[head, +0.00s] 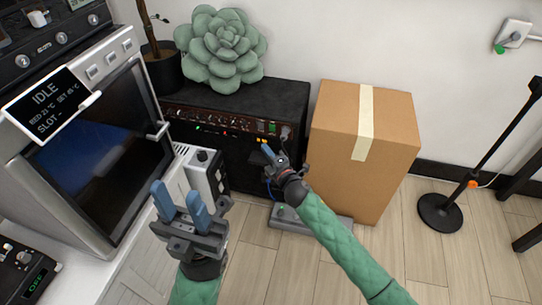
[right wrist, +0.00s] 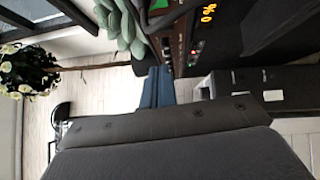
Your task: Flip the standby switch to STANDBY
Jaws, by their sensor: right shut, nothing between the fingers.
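A black amplifier (head: 284,97) stands against the wall, with a brown control panel (head: 215,122) of knobs and small green and red lights along its front. The standby switch cannot be told apart at this size. My right gripper (head: 268,152) is shut and empty, with its fingertips in front of the panel's right end. In the right wrist view its blue fingers (right wrist: 158,87) are together beside the panel (right wrist: 178,45), which appears turned on its side; contact cannot be told. My left gripper (head: 180,203) is open and empty, in front of the cabinet at the left.
A green succulent (head: 222,48) sits on the amplifier. A taped cardboard box (head: 365,150) stands close to its right side. An oven-like machine with an IDLE display (head: 46,103) is at the left. A grey pedal (head: 318,225) lies on the floor below my right gripper. Floor at the right is mostly open.

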